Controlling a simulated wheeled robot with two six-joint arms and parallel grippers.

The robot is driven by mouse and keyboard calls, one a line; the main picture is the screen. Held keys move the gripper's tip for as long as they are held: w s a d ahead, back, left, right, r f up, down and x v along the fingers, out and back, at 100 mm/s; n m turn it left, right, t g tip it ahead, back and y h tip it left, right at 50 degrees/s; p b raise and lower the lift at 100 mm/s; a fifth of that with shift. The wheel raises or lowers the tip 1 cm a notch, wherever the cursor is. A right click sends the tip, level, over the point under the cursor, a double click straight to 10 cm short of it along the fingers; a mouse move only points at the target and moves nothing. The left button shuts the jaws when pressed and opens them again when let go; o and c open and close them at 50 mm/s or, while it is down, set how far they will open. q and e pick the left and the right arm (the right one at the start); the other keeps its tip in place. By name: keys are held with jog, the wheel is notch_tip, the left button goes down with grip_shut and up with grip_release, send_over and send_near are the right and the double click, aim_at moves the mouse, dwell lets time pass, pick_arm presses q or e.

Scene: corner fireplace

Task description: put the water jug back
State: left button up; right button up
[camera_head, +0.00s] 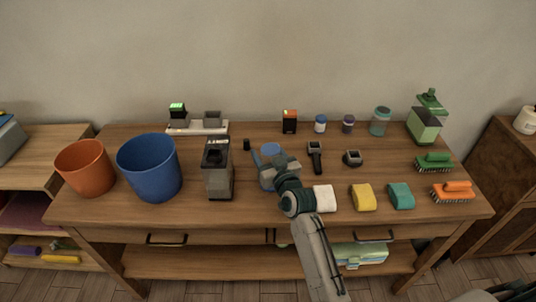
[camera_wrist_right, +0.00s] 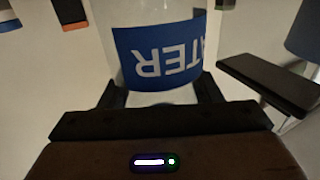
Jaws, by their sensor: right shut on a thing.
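The water jug (camera_head: 267,178) is a clear bluish vessel standing at the middle of the workbench, partly hidden by my right gripper (camera_head: 279,164). In the right wrist view the jug (camera_wrist_right: 158,96) shows a blue label with white letters, upside down, between the two dark fingers. My right gripper is shut on the jug. I cannot tell whether the jug's base touches the bench top. My left gripper is not in view.
A grey and black machine (camera_head: 218,172) stands just left of the jug. A blue bin (camera_head: 150,170) and an orange bin (camera_head: 85,170) are farther left. A white block (camera_head: 324,198), yellow sponge (camera_head: 363,197) and teal sponge (camera_head: 401,195) lie to the right. Small bottles and a battery (camera_head: 290,122) line the back.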

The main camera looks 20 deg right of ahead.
jog(key=shift+f, duration=0.1)
jog(key=o, duration=1.1)
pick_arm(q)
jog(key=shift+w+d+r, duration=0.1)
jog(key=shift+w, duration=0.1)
pick_arm(e)
jog(key=shift+s, duration=0.2)
pick_arm(q)
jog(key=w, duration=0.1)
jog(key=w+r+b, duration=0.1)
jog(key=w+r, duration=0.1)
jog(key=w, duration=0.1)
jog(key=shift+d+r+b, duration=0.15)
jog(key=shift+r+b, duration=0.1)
jog(key=shift+b, duration=0.15)
pick_arm(e)
jog(key=s, duration=0.7)
jog(key=s+d, duration=0.1)
jog(key=s, duration=0.3)
jog(key=shift+s+d, duration=0.1)
jog(key=shift+s, duration=0.2)
